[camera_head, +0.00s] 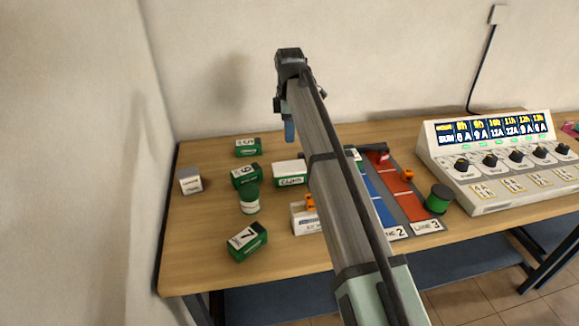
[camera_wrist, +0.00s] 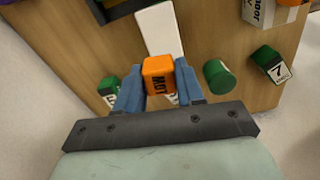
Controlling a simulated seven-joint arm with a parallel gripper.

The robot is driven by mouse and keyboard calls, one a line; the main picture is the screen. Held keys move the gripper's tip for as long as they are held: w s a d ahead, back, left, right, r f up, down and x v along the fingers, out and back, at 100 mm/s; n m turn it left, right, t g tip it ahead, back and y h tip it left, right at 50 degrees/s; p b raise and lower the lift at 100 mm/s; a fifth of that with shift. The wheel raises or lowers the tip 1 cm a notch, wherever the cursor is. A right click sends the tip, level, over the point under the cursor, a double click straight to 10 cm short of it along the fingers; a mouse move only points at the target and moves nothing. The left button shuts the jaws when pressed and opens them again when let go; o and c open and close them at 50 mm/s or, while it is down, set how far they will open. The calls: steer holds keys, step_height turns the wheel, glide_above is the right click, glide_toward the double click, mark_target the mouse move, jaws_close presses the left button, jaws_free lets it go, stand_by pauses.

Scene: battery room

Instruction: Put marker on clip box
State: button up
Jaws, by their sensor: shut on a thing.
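An orange marker (camera_wrist: 159,76) with black lettering that looks like "LOW" is held between the blue fingers of my gripper (camera_wrist: 160,88) in the wrist view. In the head view my gripper (camera_head: 289,130) is above the back of the table, fingers pointing down, and the marker cannot be made out there. The clip box (camera_head: 289,174), green with a white top and a "CLIPS" label, stands on the table below and nearer than my gripper. Its white top (camera_wrist: 158,28) lies just beyond the marker in the wrist view, with nothing seen on it.
Green boxes "5" (camera_head: 247,147), "6" (camera_head: 246,175) and "7" (camera_head: 247,241), a green-lidded jar (camera_head: 250,201) and a small white box (camera_head: 190,180) stand around. A white box (camera_head: 305,219) has an orange piece on it. Coloured lanes (camera_head: 404,207), a green spool (camera_head: 438,199) and a console (camera_head: 495,190) are right.

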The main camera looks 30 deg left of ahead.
mark_target(289, 166)
steer(key=shift+s+d+n, duration=0.1)
steer(key=shift+n, duration=0.5)
steer(key=shift+f, duration=5)
steer(key=shift+f, duration=0.1)
steer(key=o, duration=1)
step_height(289, 166, up, 12)
steer(key=shift+r, duration=0.1)
